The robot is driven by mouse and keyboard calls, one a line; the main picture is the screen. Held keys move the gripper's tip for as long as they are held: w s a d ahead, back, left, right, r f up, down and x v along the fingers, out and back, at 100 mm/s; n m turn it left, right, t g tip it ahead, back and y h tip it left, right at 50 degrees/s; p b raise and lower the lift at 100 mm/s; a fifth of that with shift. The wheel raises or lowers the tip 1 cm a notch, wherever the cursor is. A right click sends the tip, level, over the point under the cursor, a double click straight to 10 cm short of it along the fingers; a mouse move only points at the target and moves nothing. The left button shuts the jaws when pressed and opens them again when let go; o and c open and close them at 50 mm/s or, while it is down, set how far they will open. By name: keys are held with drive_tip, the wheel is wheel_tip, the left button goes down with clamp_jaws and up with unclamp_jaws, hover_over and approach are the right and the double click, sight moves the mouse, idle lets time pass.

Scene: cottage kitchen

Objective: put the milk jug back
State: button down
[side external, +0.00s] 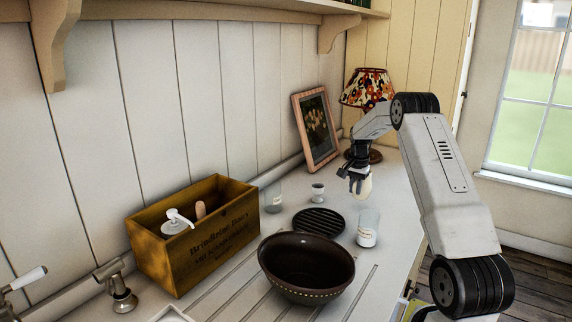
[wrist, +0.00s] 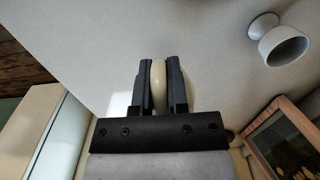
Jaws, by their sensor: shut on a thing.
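My gripper (side external: 357,178) is over the far right part of the counter (side external: 393,194). Its jaws are shut on a smooth, rounded cream thing (side external: 364,188), which seems to be the milk jug. In the wrist view, my gripper (wrist: 160,66) has a finger on either side of a narrow cream part (wrist: 158,86). The fingers hide much of it, and no spout or handle is clear. I cannot tell whether its underside touches the counter.
A white egg cup (side external: 317,192) and a black round trivet (side external: 319,221) are nearby. A labelled glass jar (side external: 368,229) stands near the front edge. A brown bowl (side external: 307,286), wooden crate (side external: 217,251), picture frame (side external: 316,132) and floral lamp (side external: 368,89) also stand on the counter.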

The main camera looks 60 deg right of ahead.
drive_tip(key=shift+w+d+f, duration=0.15)
drive_tip(key=shift+w+f, duration=0.05)
drive_tip(key=shift+w+d+f, duration=0.15)
drive_tip(key=shift+f, duration=1.7)
drive_tip(key=shift+f, duration=0.1)
drive_tip(key=c, duration=0.6)
unclamp_jaws()
drive_tip(key=shift+f, duration=0.1)
wheel_tip(320, 180, up, 12)
drive_tip(key=shift+r, duration=0.2)
